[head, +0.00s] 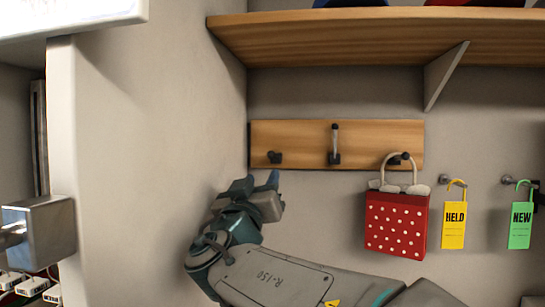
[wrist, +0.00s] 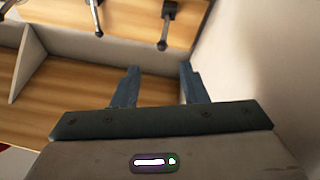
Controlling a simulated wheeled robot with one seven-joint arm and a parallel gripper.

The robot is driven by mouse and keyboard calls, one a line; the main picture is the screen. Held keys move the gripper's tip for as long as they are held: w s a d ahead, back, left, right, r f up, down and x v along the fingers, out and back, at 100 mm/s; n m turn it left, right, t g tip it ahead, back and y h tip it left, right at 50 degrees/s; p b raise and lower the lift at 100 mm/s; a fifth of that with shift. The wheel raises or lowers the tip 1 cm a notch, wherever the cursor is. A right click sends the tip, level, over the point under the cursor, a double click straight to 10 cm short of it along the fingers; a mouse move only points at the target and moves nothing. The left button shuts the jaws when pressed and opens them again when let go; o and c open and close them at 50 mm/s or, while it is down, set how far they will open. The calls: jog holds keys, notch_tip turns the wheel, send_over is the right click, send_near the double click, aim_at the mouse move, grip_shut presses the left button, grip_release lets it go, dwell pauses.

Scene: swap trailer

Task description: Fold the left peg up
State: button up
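The left peg (head: 275,157) is a short dark hook on the left end of the wooden rail (head: 304,136). It looks folded out from the rail, not upright. In the wrist view, which looks upside down, the left peg (wrist: 166,22) lies above the fingers, apart from them. The middle peg (head: 335,143) stands upright against the rail. My gripper (head: 262,181) is just below the left peg in the head view. In the wrist view its two blue fingers (wrist: 158,82) are apart with nothing between them.
A red dotted bag (head: 397,224) hangs from the right peg (head: 400,159). Yellow (head: 454,225) and green (head: 520,225) tags hang further right. A wooden shelf (head: 350,42) juts out above the rail. A side wall (head: 160,140) stands close on the left.

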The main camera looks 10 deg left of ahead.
aim_at(270, 156)
jog(key=p+x, duration=0.2)
jog(key=x, duration=0.2)
jog(key=p+x, duration=0.2)
jog(key=x, duration=0.2)
jog(key=p+x, duration=0.3)
jog(key=x, duration=0.1)
jog(key=shift+a+r, duration=0.2)
jog(key=shift+r, duration=0.25)
jog(key=shift+w+r, duration=0.1)
jog(key=shift+w, duration=0.65)
grip_shut()
